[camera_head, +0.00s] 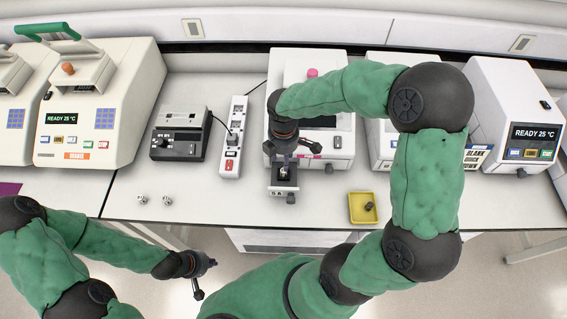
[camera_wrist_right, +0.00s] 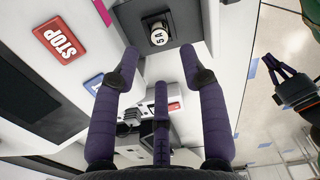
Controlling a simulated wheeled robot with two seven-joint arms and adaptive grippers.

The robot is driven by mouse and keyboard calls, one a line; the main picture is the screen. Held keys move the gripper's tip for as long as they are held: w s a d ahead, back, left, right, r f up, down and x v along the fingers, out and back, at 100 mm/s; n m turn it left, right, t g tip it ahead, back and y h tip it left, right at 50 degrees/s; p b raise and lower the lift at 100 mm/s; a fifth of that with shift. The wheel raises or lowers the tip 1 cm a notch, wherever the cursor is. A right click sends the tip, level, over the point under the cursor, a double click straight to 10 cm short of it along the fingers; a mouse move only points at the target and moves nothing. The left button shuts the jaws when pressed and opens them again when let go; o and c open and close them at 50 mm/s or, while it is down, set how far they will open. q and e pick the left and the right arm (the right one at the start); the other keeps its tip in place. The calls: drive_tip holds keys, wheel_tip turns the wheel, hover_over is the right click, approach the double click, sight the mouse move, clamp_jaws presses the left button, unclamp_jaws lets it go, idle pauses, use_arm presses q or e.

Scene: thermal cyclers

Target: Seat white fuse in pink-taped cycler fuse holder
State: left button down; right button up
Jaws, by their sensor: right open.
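The pink-taped cycler (camera_head: 289,62) stands at the back centre in the head view. Its pink tape (camera_wrist_right: 102,12) shows at the top of the right wrist view. A white fuse marked 5 A (camera_wrist_right: 158,36) sits in the dark square fuse holder (camera_wrist_right: 181,27) on the cycler's front. I cannot tell how deep it sits. My right gripper (camera_head: 290,160) is over the holder. In the right wrist view its fingers (camera_wrist_right: 158,70) are spread and empty, apart from the fuse. My left gripper (camera_head: 203,280) is low in front of the bench, empty, its fingers apart.
Two small silvery-white pieces (camera_head: 142,200) (camera_head: 167,201) lie on the bench at left. A yellow tray (camera_head: 354,217) with a dark piece stands right of the holder. A power strip (camera_head: 236,140) and a black-grey device (camera_head: 180,132) are left of the cycler. Other cyclers (camera_head: 120,85) flank it.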

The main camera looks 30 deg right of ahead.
use_arm(q)
drive_tip(key=shift+r, duration=0.3)
use_arm(e)
wheel_tip(320, 180, up, 5)
drive_tip(key=shift+r, duration=0.1)
use_arm(q)
drive_tip(key=shift+s, duration=0.1)
idle(0.3)
